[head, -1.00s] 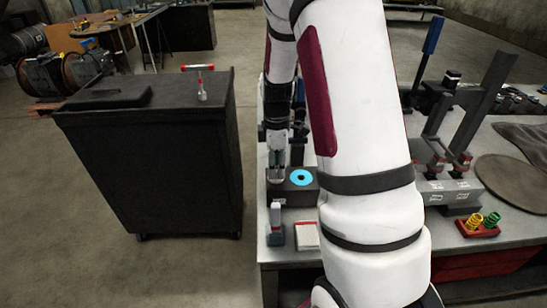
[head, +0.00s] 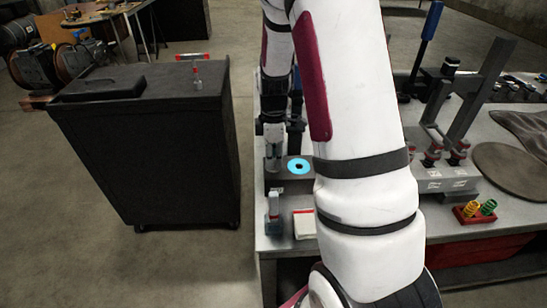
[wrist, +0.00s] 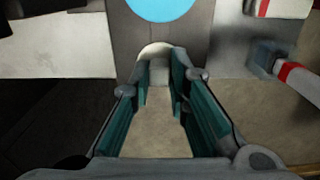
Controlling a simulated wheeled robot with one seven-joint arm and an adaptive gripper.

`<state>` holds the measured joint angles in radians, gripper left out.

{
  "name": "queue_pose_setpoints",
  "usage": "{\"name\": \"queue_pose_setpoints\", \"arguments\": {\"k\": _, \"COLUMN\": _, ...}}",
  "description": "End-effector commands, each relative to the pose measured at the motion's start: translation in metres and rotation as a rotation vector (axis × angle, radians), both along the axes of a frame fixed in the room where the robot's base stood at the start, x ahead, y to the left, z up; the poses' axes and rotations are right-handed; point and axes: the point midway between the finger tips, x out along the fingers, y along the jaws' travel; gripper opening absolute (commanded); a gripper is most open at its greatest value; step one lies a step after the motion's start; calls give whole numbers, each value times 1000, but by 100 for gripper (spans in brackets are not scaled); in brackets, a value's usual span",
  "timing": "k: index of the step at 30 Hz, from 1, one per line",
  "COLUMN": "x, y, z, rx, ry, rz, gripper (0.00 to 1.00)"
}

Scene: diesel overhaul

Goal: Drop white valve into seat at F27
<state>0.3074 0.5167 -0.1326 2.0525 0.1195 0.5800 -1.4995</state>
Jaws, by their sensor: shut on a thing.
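My gripper (head: 274,160) points down at the left end of a dark block on the bench. In the wrist view its teal-padded fingers (wrist: 160,78) are close together on a narrow grey piece. A pale rounded edge (wrist: 155,48), likely the white valve's, shows just beyond the fingertips against the dark block; most of it is hidden. The grey block (head: 434,180) with white labels at the right carries red-and-grey parts on top. I cannot read which label is F27.
The dark block bears a blue disc (head: 299,166) with a dark centre. A grey upright tool (head: 274,212) and a red-and-white box (head: 304,223) stand in front. A red tray (head: 474,212) holds yellow and green springs. A black cart (head: 150,150) stands left across a floor gap.

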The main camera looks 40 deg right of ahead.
Motion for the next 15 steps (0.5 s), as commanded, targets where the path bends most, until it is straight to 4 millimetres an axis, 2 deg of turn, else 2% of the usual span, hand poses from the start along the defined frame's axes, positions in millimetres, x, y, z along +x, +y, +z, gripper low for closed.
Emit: {"name": "queue_pose_setpoints", "arguments": {"k": 15, "x": 0, "y": 0, "z": 24, "rx": 0, "ry": -2, "rz": 1, "gripper": 0}}
